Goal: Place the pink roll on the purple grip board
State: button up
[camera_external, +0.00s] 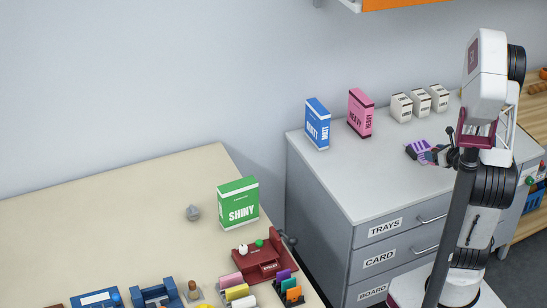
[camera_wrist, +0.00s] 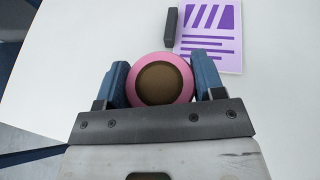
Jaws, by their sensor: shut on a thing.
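The pink roll (camera_wrist: 187,72) sits between the two blue fingers of my gripper (camera_wrist: 162,82) in the wrist view, seen end-on with a brown core. My gripper is shut on it. The purple grip board (camera_wrist: 210,35), white with purple stripes and lines, lies flat on the pale top just beyond the roll, up and to the right. A dark grey bar (camera_wrist: 171,27) is beside its left edge. In the external view the board (camera_external: 417,147) shows just left of my gripper (camera_external: 436,156). The roll is hard to make out there, and its height above the top cannot be told.
Blue (camera_external: 317,123) and pink (camera_external: 360,113) boxes and several small white cartons (camera_external: 421,103) stand at the back of the grey drawer cabinet (camera_external: 360,185). Its front-left top is clear. A beige table (camera_external: 110,210) at left holds a green box (camera_external: 238,202) and several stationery items.

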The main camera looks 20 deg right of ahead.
jog(key=shift+s+d+f, duration=0.15)
jog(key=shift+s+d, duration=0.35)
jog(key=shift+s, duration=0.3)
send_over(427, 148)
jog(key=shift+s+a+f, duration=0.1)
jog(key=shift+f, duration=0.6)
jog(key=shift+f, duration=0.15)
jog(key=shift+f, duration=1.65)
jog(key=shift+f, duration=0.15)
jog(key=o, duration=1)
jog(key=shift+c, duration=0.2)
